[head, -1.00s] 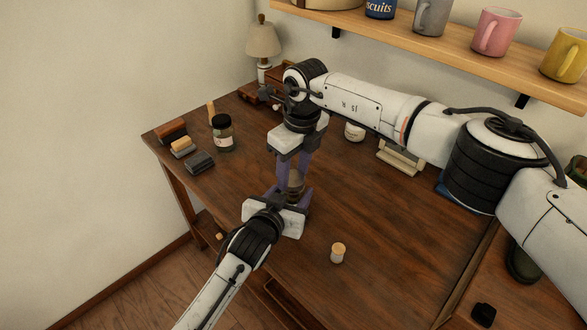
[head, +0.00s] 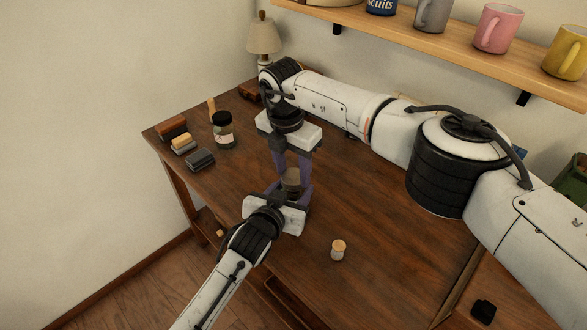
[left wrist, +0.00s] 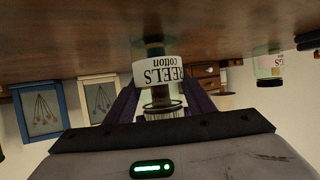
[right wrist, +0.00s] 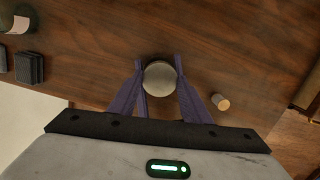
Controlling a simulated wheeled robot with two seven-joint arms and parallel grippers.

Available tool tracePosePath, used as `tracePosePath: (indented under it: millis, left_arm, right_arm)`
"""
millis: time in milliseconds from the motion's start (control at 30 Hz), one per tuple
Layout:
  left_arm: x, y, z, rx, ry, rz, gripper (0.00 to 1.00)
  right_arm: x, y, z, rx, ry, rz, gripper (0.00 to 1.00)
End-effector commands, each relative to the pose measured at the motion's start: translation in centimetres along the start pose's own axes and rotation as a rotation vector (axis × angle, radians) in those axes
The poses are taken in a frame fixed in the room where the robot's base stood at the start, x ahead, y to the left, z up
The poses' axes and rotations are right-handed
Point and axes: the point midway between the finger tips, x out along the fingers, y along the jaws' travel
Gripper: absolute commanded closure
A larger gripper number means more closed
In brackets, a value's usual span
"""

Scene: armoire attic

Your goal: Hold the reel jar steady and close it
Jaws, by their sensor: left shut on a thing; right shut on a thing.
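The reel jar (left wrist: 158,74), labelled "REELS cotton", stands on the table and shows upside down in the left wrist view. My left gripper (head: 284,198) is shut on its body from the side. My right gripper (head: 292,175) points down from above, shut on the round grey lid (right wrist: 160,77) at the jar's top. The lid (head: 291,178) also shows between the purple fingers in the head view. Whether the lid is seated fully on the jar cannot be told; the fingers hide much of the jar.
A dark-lidded jar (head: 223,131) and several small blocks (head: 200,160) are at the left. A lamp (head: 264,38) stands behind. A shelf of mugs (head: 497,31) hangs above.

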Motion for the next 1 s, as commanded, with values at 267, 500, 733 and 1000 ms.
tracePosePath:
  millis: [267,500,733,1000]
  left_arm:
    - [0.00,0.01,0.10,0.000,-0.002,0.000,1.00]
    - [0.00,-0.01,0.13,-0.001,-0.003,0.000,1.00]
    - [0.00,-0.02,0.14,-0.001,-0.003,-0.001,1.00]
    - [0.00,-0.02,0.13,0.000,-0.003,-0.001,1.00]
  right_arm:
    - [-0.09,0.08,-0.01,0.334,0.000,-0.037,0.77]
    - [-0.08,0.06,-0.02,0.344,0.000,-0.039,0.77]
    - [-0.07,0.05,-0.02,0.341,0.000,-0.039,0.38]
    - [-0.29,0.05,0.07,0.340,-0.001,-0.038,0.38]
